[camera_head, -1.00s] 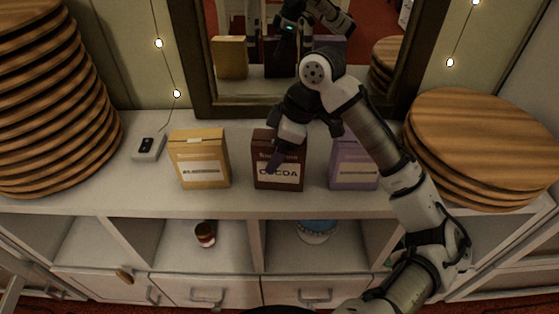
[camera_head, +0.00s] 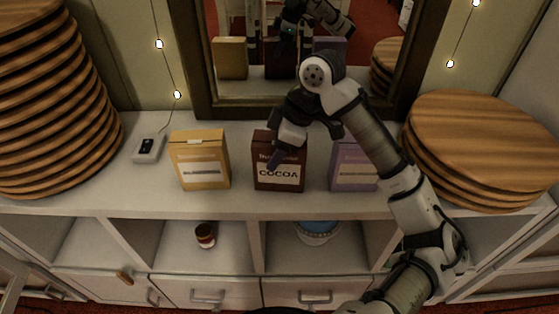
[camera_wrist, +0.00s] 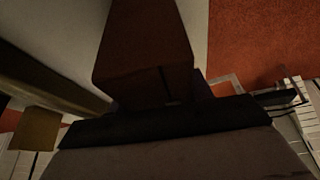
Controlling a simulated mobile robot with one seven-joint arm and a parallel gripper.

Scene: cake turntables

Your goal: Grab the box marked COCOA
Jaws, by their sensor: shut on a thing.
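The dark brown box marked COCOA (camera_head: 278,183) stands upright on the white cabinet top, between a yellow box and a purple box. My gripper (camera_head: 276,159) is at its upper part and shut on it, with one dark finger showing across the front face above the white label. The far finger is hidden in the head view. In the wrist view the brown box (camera_wrist: 145,50) fills the upper middle, close against the dark gripper parts (camera_wrist: 165,120) across the bottom. Its label does not show there.
The yellow box (camera_head: 200,160) stands left and the purple box (camera_head: 352,170) right, partly behind my arm. Stacks of round wooden boards (camera_head: 50,100) (camera_head: 485,140) flank them. A framed mirror (camera_head: 250,85) is behind. Open shelves below hold a small red-and-white item (camera_head: 205,235) and a blue-topped one (camera_head: 318,230).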

